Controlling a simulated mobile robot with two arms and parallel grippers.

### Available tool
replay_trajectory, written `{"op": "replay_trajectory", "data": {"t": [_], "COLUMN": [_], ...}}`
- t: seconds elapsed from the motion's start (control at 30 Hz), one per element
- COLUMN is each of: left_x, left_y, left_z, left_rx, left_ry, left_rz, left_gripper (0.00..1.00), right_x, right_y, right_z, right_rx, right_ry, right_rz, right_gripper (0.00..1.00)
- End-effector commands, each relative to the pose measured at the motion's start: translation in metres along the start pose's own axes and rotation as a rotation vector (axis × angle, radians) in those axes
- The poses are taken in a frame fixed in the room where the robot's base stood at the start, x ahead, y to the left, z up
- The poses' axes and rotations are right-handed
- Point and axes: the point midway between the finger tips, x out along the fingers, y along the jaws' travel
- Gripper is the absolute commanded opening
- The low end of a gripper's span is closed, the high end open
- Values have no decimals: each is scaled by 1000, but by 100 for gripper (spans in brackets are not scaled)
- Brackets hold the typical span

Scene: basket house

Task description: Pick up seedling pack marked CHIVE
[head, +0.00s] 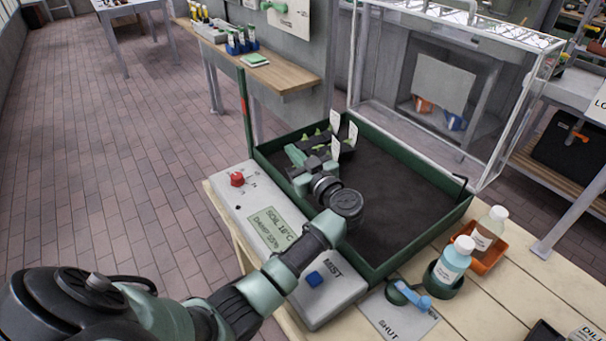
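Several dark seedling packs (346,153) with small green shoots and white upright tags stand at the far left corner of the green-walled soil tray (423,237). The writing on the tags is too small to read, so I cannot tell which pack is CHIVE. My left gripper (305,163) is over the tray's left side, right beside the packs. My wrist and the steep view hide part of its fingers and the nearest pack, so I cannot tell whether it is open or touching a pack. My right gripper is out of view.
A control box (297,250) with a red knob and blue MIST button lies along the tray's left side. A clear raised cover (420,62) stands behind the tray. A blue bottle (452,265) and white bottle (489,229) stand at the right. The tray's soil is mostly clear.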

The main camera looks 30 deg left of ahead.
Motion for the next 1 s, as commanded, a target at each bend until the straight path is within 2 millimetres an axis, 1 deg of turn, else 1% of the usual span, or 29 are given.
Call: {"op": "replay_trajectory", "data": {"t": [0.3,0.33,0.37,0.4,0.47,0.5,0.57,0.6,0.87,1.0], "left_x": [0,0,0,0,0,0,0,0,0,-7], "left_y": [0,0,0,0,0,0,0,0,0,0], "left_z": [0,0,0,0,0,0,0,0,0,1], "left_rx": [0,0,0,0,0,0,0,0,0,-1], "left_ry": [0,0,0,0,0,0,0,0,0,-2], "left_rz": [0,0,0,0,0,0,0,0,0,1], "left_gripper": [0,4,12,23,40,51,68,69,69,69], "right_x": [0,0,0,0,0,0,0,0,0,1], "right_y": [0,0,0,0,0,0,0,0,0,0], "right_z": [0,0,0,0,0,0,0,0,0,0], "right_rx": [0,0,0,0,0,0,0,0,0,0], "right_ry": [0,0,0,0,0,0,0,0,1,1], "right_rz": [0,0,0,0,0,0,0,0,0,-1], "right_gripper": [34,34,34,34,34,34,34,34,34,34]}}
